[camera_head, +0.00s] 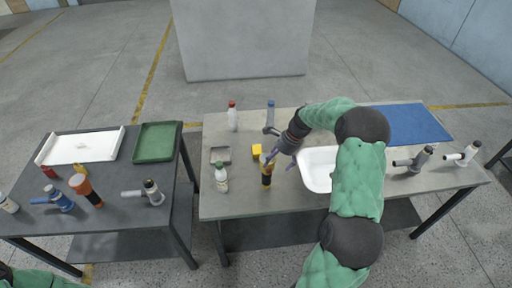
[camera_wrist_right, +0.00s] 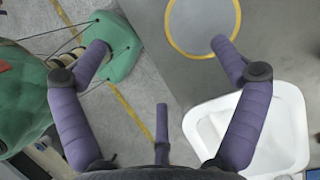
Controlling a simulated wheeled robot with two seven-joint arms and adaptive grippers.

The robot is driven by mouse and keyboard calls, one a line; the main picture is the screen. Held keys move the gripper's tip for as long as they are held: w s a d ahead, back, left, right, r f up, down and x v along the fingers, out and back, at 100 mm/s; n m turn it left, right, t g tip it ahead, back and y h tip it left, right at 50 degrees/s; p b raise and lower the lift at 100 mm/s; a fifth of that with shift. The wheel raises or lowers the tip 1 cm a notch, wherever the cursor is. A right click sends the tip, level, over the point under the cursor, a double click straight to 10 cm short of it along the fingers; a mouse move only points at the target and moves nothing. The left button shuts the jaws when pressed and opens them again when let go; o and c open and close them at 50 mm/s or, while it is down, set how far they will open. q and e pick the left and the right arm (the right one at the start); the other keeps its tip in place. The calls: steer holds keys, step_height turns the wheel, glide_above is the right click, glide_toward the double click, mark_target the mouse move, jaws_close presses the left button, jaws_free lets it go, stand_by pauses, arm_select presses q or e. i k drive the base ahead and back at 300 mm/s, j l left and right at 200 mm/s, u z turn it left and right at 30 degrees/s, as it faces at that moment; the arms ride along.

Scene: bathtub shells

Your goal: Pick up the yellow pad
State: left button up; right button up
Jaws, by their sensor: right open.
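The small yellow pad (camera_head: 257,151) lies on the right-hand table, left of the white tub. My right gripper (camera_head: 280,154) is above the table, between the pad and the tub (camera_head: 318,180). It is just right of the pad and apart from it. In the right wrist view its purple fingers (camera_wrist_right: 160,50) are spread and hold nothing. A round grey disc with a yellow rim (camera_wrist_right: 202,25) shows near the right fingertip in that view; I cannot tell what it belongs to. My left gripper is out of view.
A black and orange tool (camera_head: 267,175) stands just in front of the pad. A blue mat (camera_head: 415,124) lies at the back right.

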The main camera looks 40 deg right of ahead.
mark_target(257, 149)
steer(key=i+l, duration=0.6)
steer(key=i, duration=0.15)
